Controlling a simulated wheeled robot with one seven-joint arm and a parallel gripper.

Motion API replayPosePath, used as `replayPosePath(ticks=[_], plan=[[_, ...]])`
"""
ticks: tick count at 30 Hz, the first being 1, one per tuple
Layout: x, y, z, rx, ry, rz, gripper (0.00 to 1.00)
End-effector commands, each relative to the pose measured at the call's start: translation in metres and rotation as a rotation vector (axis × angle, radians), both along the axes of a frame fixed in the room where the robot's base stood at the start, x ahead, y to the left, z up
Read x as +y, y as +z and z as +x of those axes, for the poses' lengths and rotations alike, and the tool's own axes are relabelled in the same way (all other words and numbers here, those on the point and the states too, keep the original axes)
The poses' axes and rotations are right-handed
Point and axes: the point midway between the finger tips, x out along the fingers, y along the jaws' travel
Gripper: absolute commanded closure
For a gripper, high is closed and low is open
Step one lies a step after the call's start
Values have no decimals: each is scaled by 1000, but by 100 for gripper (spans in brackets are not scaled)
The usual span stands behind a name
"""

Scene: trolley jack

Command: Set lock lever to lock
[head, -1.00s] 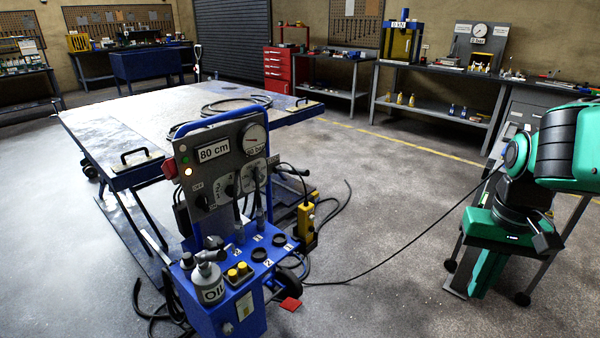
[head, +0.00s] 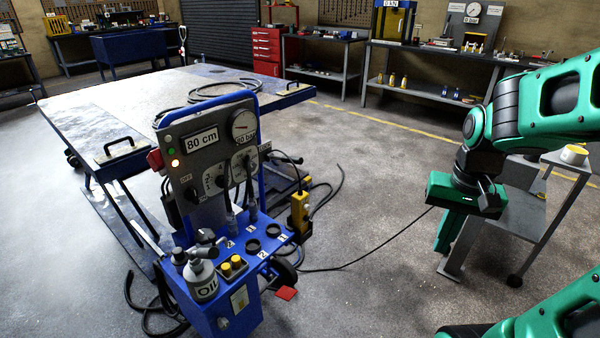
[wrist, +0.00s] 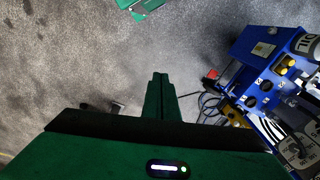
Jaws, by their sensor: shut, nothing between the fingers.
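The blue trolley's upright control panel (head: 212,155) faces me in the head view, with an 80 cm display, a round gauge and dark knobs or levers. A small label (head: 265,148) at the panel's right edge is too small to read surely. The lock lever cannot be clearly told from the other controls, and its setting cannot be read. My gripper (head: 446,238) points down over the floor, well right of the panel and apart from it. Its fingers are shut and empty, as the wrist view (wrist: 160,78) also shows. The trolley's blue base (wrist: 262,60) is at the right there.
An oil bottle (head: 201,280) stands on the trolley's base. A large lift table (head: 100,115) is behind it. A cable (head: 365,258) runs over the floor between trolley and gripper. A grey side table (head: 520,225) stands behind my arm.

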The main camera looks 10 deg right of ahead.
Motion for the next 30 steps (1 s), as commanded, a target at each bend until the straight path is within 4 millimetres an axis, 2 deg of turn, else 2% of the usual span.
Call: replayPosePath(ticks=[3, 12, 21, 30], plan=[[5, -21, 45, -19, -45, 30, 100], [39, -84, 150, -93, -200, 206, 100], [92, -143, 238, -133, -441, 515, 100], [142, -175, 315, -112, -782, 920, 100]])
